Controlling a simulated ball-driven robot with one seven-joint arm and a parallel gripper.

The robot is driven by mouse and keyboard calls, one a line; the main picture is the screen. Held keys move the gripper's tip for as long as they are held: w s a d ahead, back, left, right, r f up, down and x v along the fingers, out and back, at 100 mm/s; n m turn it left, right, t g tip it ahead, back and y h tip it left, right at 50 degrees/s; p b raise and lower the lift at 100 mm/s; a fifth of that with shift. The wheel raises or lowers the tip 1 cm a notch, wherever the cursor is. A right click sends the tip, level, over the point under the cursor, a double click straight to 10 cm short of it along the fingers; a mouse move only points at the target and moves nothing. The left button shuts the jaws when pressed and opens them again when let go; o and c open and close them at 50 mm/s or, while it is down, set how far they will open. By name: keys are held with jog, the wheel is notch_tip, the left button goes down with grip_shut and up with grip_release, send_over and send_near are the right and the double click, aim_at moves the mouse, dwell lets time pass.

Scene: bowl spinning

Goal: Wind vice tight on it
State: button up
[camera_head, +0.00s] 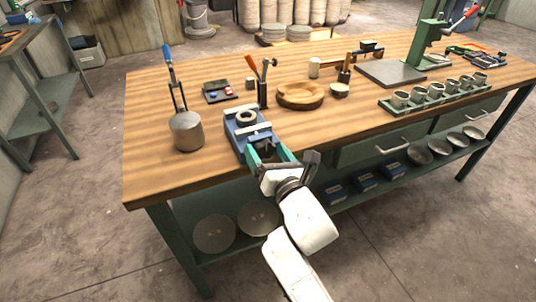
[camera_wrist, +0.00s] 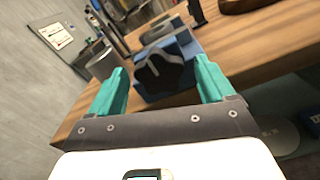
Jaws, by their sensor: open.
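The blue vice (camera_head: 237,126) sits at the front edge of the workbench. A grey metal ring-shaped piece (camera_head: 246,116) lies between its pale jaws; I cannot tell how firmly they touch it. My gripper (camera_head: 267,152) is open at the vice's front end, its teal fingers spread either side of a dark lobed knob. In the wrist view the dark knob (camera_wrist: 165,72) shows between and beyond the open fingers of my gripper (camera_wrist: 160,84), with the blue vice body (camera_wrist: 183,46) behind it. I see no clear contact between fingers and knob.
A rack of cups (camera_head: 435,94) is at right. Bare wood lies right of the vice.

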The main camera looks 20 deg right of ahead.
jog(key=c, duration=1.1)
jog(key=shift+o, duration=0.2)
